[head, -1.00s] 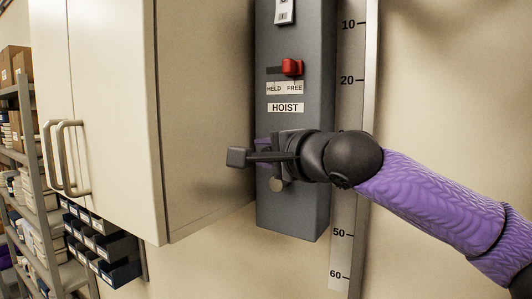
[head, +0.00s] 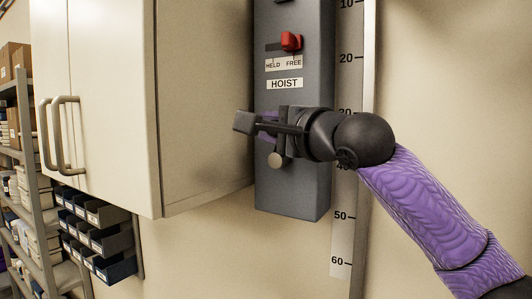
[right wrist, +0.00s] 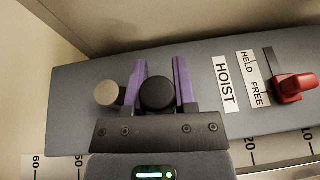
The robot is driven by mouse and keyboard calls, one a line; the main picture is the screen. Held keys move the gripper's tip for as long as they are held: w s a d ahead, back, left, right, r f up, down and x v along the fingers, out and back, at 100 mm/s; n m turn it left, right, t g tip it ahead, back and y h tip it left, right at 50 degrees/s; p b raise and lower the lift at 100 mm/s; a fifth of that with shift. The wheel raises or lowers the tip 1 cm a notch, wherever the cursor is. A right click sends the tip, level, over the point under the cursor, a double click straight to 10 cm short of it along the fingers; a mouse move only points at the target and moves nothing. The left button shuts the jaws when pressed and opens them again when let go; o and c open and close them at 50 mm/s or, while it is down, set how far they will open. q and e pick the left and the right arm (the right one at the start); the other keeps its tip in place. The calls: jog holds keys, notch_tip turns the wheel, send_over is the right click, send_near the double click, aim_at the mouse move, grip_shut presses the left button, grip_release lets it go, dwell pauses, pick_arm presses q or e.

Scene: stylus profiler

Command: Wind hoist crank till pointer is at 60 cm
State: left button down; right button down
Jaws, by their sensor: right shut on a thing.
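The grey hoist box (head: 310,185) hangs on the wall, with a HOIST label and a red lever (head: 291,41) at the FREE side. My right gripper (head: 268,125) is at its lower front, shut on the black crank knob (right wrist: 157,93), which shows between the purple fingers in the right wrist view. A round pale disc (right wrist: 108,94) sits beside the knob and also shows below the gripper in the head view (head: 275,160). The white scale (head: 341,240) reads 10 to 60; my arm covers its middle. I cannot see a pointer. My left gripper is not in view.
A cream cabinet (head: 110,110) with two handles stands close left of the hoist box. Shelving (head: 28,150) and several dark bins (head: 100,235) are further left. The wall below the hoist box and right of the scale is bare.

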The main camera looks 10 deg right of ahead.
jog(key=m+t+b, duration=0.1)
jog(key=b, duration=0.2)
jog(key=s+d+f+t+b, duration=0.1)
jog(key=t+b, duration=0.1)
jog(key=shift+f+m+y+b, duration=0.15)
jog(key=shift+m+y+b, duration=0.25)
jog(key=shift+s+d+t+b, duration=0.25)
jog(key=shift+t+b, duration=0.15)
jog(key=shift+b, duration=0.2)
jog(key=shift+s+d+r+m+t+b, duration=0.1)
jog(key=shift+r+m+t+b, duration=0.1)
jog(key=shift+m+t+b, duration=0.25)
jog(key=shift+c, duration=2.1)
grip_release()
jog(key=shift+r, duration=0.1)
jog(key=shift+s, duration=0.15)
